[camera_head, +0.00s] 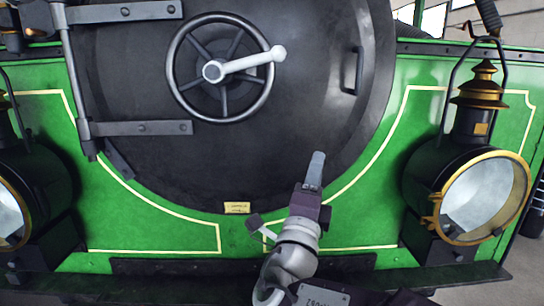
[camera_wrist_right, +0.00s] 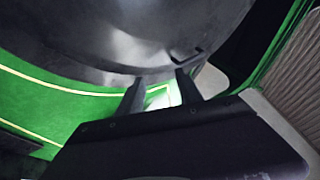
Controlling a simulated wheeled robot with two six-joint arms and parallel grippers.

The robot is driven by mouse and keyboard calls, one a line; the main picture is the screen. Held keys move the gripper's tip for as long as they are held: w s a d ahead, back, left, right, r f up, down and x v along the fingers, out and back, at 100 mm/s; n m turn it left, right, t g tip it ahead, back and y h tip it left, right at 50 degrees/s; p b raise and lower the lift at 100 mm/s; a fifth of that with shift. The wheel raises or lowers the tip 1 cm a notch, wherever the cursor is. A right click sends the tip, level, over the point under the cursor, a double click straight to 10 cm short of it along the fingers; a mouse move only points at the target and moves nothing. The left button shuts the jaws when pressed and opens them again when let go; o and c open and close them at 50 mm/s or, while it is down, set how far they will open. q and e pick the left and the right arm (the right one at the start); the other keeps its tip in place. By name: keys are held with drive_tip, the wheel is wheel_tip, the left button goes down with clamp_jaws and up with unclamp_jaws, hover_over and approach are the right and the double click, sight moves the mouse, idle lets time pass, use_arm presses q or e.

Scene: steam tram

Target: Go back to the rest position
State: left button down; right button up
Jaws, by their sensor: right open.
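My right gripper (camera_head: 316,168) is in front of the lower right part of the black smokebox door (camera_head: 300,110) in the head view, pointing up. In the right wrist view its two fingers (camera_wrist_right: 160,88) stand apart with nothing between them. The gap to the door cannot be judged exactly. The spoked handwheel (camera_head: 221,72) with its pale lever handle (camera_head: 262,60) is at the door's centre, above and left of the gripper, and is not touched. My left gripper is not in view.
A lamp with a brass rim (camera_head: 480,195) stands on the right, and another lamp (camera_head: 25,195) at the left edge. Dark hinge straps (camera_head: 140,128) cross the door's left side. A small yellow plate (camera_head: 237,207) sits below it. The green front (camera_head: 400,130) surrounds the door.

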drive_tip(key=s+d+f+m+g+h, duration=0.2)
drive_tip(key=d+f+m+g, duration=0.45)
drive_tip(key=d+f, duration=0.45)
drive_tip(key=s+d+f+m+g+h, duration=0.2)
drive_tip(key=d+f+m+g, duration=0.45)
drive_tip(key=d+f, duration=0.4)
drive_tip(key=s+f+m+g+y, duration=0.6)
drive_tip(key=s+f+m+g, duration=0.2)
drive_tip(key=s+f+m, duration=0.9)
drive_tip(key=w+a+f+m+y, duration=0.1)
drive_tip(key=a+f+m+y, duration=0.1)
drive_tip(key=a+m, duration=0.4)
drive_tip(key=a+f+m+t+y, duration=0.1)
drive_tip(key=a+f+m+y, duration=0.2)
drive_tip(key=m, duration=1)
drive_tip(key=a+y, duration=0.1)
drive_tip(key=a, duration=0.2)
drive_tip(key=shift+w+a+f+m+b, duration=0.3)
drive_tip(key=shift+w+f, duration=0.05)
drive_tip(key=shift+w, duration=0.05)
